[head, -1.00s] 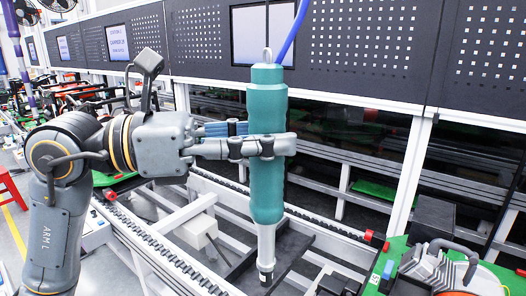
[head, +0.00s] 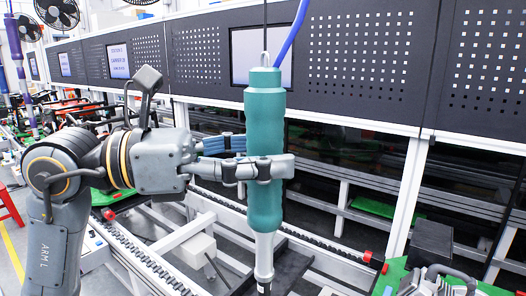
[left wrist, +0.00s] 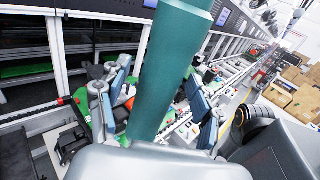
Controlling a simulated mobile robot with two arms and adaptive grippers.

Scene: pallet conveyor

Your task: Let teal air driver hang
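The teal air driver (head: 265,115) hangs upright from a hook and cable at its top, with a blue hose beside it. Its grey lower shaft (head: 264,258) points down over the conveyor. My left gripper (head: 270,158) is around the driver's middle, one finger in front and one partly hidden behind it. In the left wrist view the teal body (left wrist: 165,85) stands between the two fingers, and gaps show beside it, so the gripper looks open. My right gripper is not in view.
A conveyor rail (head: 150,262) runs below the driver. A green pallet (head: 392,275) with dark and grey parts is at the lower right. Perforated dark panels with a screen (head: 262,58) stand behind. Cardboard boxes (left wrist: 293,95) are to the right in the wrist view.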

